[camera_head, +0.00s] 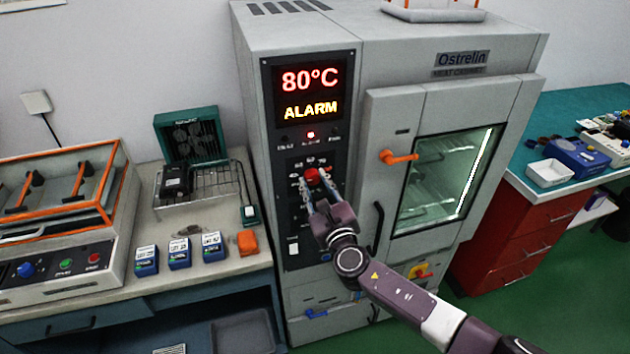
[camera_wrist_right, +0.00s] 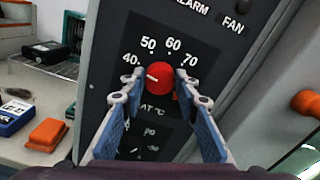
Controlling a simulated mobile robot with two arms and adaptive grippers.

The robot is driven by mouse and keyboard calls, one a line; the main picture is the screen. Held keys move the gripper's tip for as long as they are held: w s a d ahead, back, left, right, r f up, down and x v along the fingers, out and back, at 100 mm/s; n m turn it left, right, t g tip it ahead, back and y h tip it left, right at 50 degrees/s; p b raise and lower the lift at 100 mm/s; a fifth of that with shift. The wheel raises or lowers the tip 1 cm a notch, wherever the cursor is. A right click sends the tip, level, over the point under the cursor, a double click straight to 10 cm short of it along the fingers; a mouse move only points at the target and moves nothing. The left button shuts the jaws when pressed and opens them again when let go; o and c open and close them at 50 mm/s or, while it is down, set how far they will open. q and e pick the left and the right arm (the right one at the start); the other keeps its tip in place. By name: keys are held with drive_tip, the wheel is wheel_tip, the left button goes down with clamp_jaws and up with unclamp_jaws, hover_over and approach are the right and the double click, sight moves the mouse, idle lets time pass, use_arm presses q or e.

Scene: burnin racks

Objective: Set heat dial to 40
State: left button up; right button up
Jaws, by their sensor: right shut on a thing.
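The heat dial (camera_wrist_right: 160,78) is a red round knob on the black panel of the heat cabinet (camera_head: 500,90). Its white mark points left and slightly up, close to the 40 label (camera_wrist_right: 130,58); I cannot tell if it lines up exactly. The labels 50, 60 and 70 run over its top. My right gripper (camera_wrist_right: 160,95) has its blue-padded fingers on either side of the dial and is shut on it. The dial also shows in the head view (camera_head: 312,176). The display (camera_head: 310,92) reads 80°C and ALARM. My left gripper is not in view.
The cabinet's glass door (camera_head: 445,180) with its orange handle (camera_head: 397,157) is closed, right of the panel. On the left bench stand several blue boxes (camera_head: 180,253), an orange block (camera_head: 247,242) and a wire rack (camera_head: 215,180). A red drawer unit (camera_head: 515,235) stands at the right.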

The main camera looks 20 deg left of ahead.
drive_tip(key=shift+f, duration=0.15)
idle(0.3)
drive_tip(key=o, duration=1.1)
drive_tip(key=v, duration=1.2)
drive_tip(key=shift+w, duration=0.1)
